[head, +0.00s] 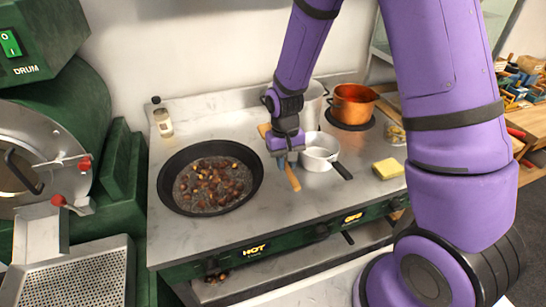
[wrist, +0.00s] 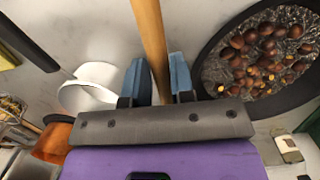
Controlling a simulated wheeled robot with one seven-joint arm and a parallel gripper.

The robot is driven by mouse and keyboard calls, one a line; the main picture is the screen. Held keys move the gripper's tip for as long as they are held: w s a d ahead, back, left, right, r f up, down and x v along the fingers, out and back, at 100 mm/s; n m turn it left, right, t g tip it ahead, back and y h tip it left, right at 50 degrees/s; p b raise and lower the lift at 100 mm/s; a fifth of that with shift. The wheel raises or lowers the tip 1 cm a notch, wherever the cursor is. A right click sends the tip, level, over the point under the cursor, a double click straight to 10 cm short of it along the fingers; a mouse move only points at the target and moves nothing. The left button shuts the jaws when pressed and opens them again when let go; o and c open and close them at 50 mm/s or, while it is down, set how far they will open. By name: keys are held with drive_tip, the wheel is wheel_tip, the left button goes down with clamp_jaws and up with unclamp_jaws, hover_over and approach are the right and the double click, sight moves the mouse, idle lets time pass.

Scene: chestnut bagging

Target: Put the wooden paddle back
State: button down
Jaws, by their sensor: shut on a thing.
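The wooden paddle shows as a light wooden handle (head: 292,178) in the head view, slanting down below my gripper (head: 286,160). In the wrist view the handle (wrist: 151,40) runs between the two blue fingers of my gripper (wrist: 159,80), which are shut on it. A further wooden part shows to the upper left of the gripper in the head view; my wrist hides the middle. The paddle is held between the black pan (head: 250,205) of chestnuts and the white saucepan (head: 318,158). I cannot tell whether it touches the counter.
A copper pot (head: 352,104) stands on a back burner, with a metal pot (head: 311,106) beside it. A yellow sponge (head: 388,169) lies on the right. A small jar (head: 163,122) stands at the back left. The green drum machine (head: 75,130) is far left. The counter's front middle is clear.

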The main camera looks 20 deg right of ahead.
sight(289, 193)
drive_tip(key=shift+s+d+f+n, duration=0.15)
drive_tip(key=shift+s+d+n, duration=0.2)
drive_tip(key=shift+d, duration=0.2)
drive_tip(key=shift+f, duration=4.4)
drive_tip(key=shift+f, duration=0.45)
drive_tip(key=c, duration=0.9)
unclamp_jaws()
drive_tip(key=r, duration=0.3)
drive_tip(key=w+r, duration=0.1)
drive_tip(key=r, duration=0.7)
drive_tip(key=shift+w, duration=0.2)
